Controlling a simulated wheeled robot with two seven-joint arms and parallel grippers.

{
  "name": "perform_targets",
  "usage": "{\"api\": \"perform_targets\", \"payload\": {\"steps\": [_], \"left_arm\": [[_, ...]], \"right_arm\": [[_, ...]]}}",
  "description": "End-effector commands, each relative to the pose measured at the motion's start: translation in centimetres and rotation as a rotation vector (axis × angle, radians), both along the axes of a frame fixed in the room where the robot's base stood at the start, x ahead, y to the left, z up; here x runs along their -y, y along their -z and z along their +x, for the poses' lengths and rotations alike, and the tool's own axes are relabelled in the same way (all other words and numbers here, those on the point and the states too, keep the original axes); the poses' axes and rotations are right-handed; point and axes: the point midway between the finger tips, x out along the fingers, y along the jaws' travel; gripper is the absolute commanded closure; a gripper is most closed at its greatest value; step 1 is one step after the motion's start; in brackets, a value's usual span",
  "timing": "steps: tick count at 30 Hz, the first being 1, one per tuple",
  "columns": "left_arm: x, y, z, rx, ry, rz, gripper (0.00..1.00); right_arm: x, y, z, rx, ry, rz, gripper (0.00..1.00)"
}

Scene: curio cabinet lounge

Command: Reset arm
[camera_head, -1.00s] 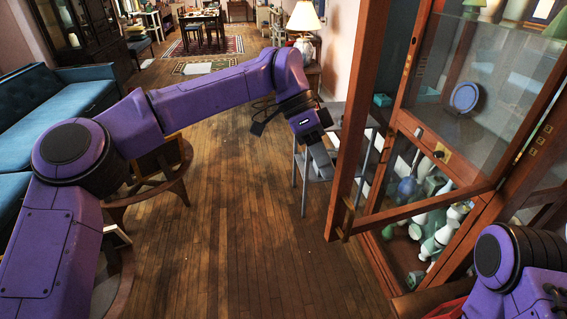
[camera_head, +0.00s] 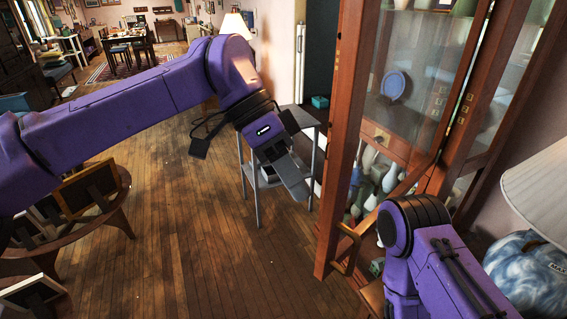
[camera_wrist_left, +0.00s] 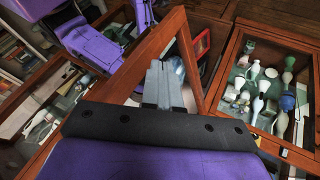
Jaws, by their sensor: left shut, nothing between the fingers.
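My left arm comes in from the left and reaches across the head view, and its gripper (camera_head: 290,178) points down and right over the floor. Its fingers are together with nothing between them. In the left wrist view the shut fingers (camera_wrist_left: 163,85) show in front of a wooden frame. My right arm (camera_head: 430,250) shows at the lower right of the head view, in front of the cabinet. Its gripper cannot be seen.
A wood-and-glass curio cabinet (camera_head: 345,140) with several vases stands on the right. A grey stand (camera_head: 250,210) is just behind my left gripper. A round table (camera_head: 105,225) with frames is at left, a blue-based lamp (camera_head: 530,275) at far right. Wooden floor is free in the middle.

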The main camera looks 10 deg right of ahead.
Motion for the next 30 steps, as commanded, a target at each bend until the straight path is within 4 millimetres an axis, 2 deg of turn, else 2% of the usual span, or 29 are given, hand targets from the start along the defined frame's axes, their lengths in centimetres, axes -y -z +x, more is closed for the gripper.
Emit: {"api": "perform_targets", "payload": {"steps": [9,15,17,18,20,21,23,24,26,27,29,30], "left_arm": [[-3.4,-6.1,2.8,0.001,-0.003,-0.003,1.0],[-4.3,-7.5,3.6,0.011,0.018,-0.01,1.0],[-4.3,-7.4,3.9,0.059,0.074,-0.041,1.0],[-4.4,-7.0,4.7,0.144,0.131,-0.058,1.0],[-4.5,-4.7,6.4,0.347,0.286,-0.024,1.0],[-5.2,-1.7,8.1,0.495,0.433,0.062,1.0],[-6.8,2.7,10.4,0.658,0.67,0.217,1.0],[-8.1,5.5,11.9,0.728,0.839,0.322,1.0],[-10.2,9.8,13.7,0.784,1.122,0.475,1.0],[-11.7,12.7,14.8,0.79,1.334,0.571,1.0],[-14.1,17.2,15.8,0.753,1.688,0.694,1.0],[-15.5,20.3,16.1,0.695,1.943,0.754,1.0]], "right_arm": [[0.0,-1.2,0.0,0.0,0.0,0.0,1.0],[0.0,-1.5,0.0,0.0,0.0,0.0,1.0],[0.0,-1.5,0.0,0.0,0.0,0.0,1.0],[0.0,-1.5,0.0,0.0,0.0,0.0,1.0],[0.0,-1.5,0.0,0.0,0.0,0.0,1.0],[0.0,-1.4,0.0,0.0,0.0,0.0,1.0],[0.0,-1.5,0.0,0.0,0.0,0.0,1.0],[0.0,-1.5,0.0,0.0,0.0,0.0,1.0],[0.0,-1.5,0.0,0.0,0.0,0.0,1.0],[0.0,-1.5,0.0,0.0,0.0,0.0,1.0],[0.0,-1.5,0.0,0.0,0.0,0.0,1.0],[0.0,-1.5,0.0,0.0,0.0,0.0,1.0]]}}
